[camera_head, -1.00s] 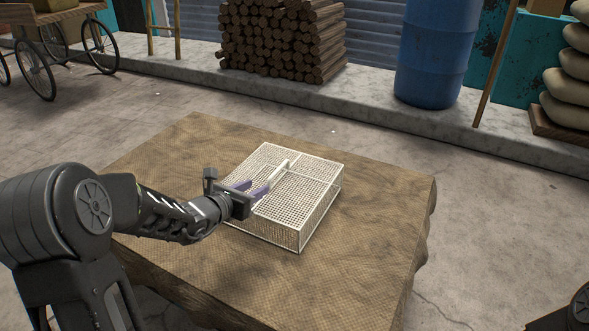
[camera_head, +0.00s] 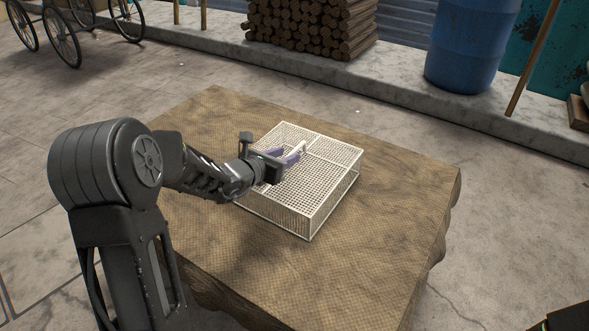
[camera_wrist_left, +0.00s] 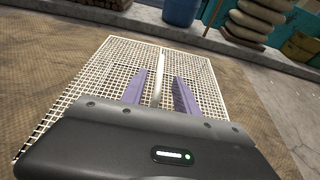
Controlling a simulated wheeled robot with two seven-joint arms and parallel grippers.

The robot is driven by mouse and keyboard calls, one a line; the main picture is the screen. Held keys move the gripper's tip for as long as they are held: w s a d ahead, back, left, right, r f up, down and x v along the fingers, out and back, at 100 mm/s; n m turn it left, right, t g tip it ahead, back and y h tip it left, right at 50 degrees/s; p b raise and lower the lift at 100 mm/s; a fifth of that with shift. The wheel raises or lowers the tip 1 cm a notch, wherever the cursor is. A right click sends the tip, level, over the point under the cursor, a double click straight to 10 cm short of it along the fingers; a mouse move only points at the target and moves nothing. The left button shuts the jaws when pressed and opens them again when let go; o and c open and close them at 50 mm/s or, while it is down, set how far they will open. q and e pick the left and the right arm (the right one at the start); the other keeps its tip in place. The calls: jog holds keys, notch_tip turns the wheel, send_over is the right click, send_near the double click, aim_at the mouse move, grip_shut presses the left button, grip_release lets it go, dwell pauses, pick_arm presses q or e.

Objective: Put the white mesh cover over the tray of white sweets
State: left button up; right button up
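The white mesh cover (camera_head: 312,200) is a low box-shaped cage on the brown cloth-covered table, and its top also shows in the left wrist view (camera_wrist_left: 85,80). A pale bar-like handle (camera_wrist_left: 158,76) runs along its top. My left gripper (camera_head: 288,160) is over the cover's top. Its two purple fingers stand apart on either side of the handle, with gaps visible on both sides in the left wrist view (camera_wrist_left: 160,92). I cannot make out the tray or the white sweets in either view.
The table (camera_head: 390,215) is bare around the cover, with free room to the right and front. Beyond it, on the ground and a raised ledge, are a log stack (camera_head: 310,28), a blue barrel (camera_head: 470,45) and a wheeled cart (camera_head: 62,38).

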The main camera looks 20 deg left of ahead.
aim_at(292, 152)
pick_arm(q)
jog(key=shift+b+x, duration=0.6)
jog(key=shift+x, duration=2)
jog(key=shift+r, duration=0.1)
jog(key=shift+c, duration=0.5)
grip_shut()
